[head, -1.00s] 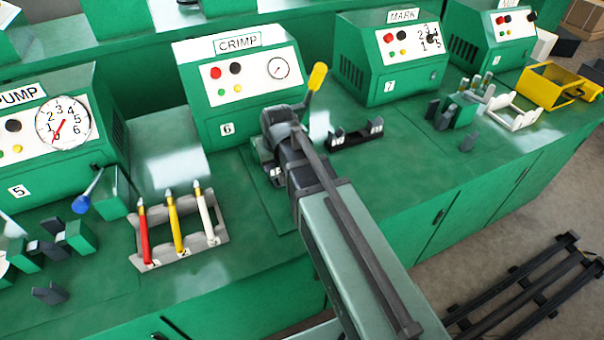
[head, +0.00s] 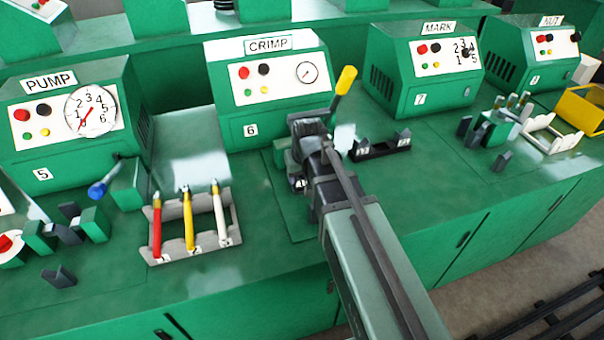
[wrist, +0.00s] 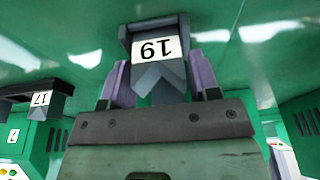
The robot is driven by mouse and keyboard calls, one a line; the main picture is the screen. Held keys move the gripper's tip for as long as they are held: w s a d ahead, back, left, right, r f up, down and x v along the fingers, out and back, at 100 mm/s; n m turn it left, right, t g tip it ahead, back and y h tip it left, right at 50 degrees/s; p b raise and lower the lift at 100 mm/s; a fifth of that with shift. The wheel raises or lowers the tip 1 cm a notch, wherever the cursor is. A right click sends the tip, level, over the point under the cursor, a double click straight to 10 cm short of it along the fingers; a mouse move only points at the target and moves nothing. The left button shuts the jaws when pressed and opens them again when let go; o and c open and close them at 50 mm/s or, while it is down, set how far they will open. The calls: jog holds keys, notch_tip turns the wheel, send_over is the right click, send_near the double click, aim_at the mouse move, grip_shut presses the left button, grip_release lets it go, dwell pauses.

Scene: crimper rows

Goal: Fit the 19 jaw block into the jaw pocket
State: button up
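The 19 jaw block (wrist: 157,62) is a dark grey block with a white "19" label, upside down in the wrist view. It sits between the two purple fingers of my gripper (wrist: 162,82), which flank it closely on both sides. In the head view my gripper (head: 310,135) is at the front of the green CRIMP machine (head: 268,90), number 6, beside the lever with the yellow handle (head: 345,80). My arm hides most of the fixture there. I cannot make out the jaw pocket or whether the block touches it.
A dark rack (head: 380,150) stands right of my gripper; a block labelled 17 (wrist: 40,98) shows on it in the wrist view. A stand (head: 190,250) holds red, yellow and white tools to the left. The PUMP (head: 65,125) and MARK (head: 430,70) machines flank the CRIMP machine.

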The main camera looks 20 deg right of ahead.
jog(key=shift+o, duration=1.3)
jog(key=p+v, duration=1.2)
jog(key=v, duration=0.1)
jog(key=s+f+g, duration=0.1)
jog(key=s+g, duration=0.1)
jog(key=s, duration=0.8)
jog(key=shift+m+g, duration=0.3)
jog(key=shift+g, duration=0.1)
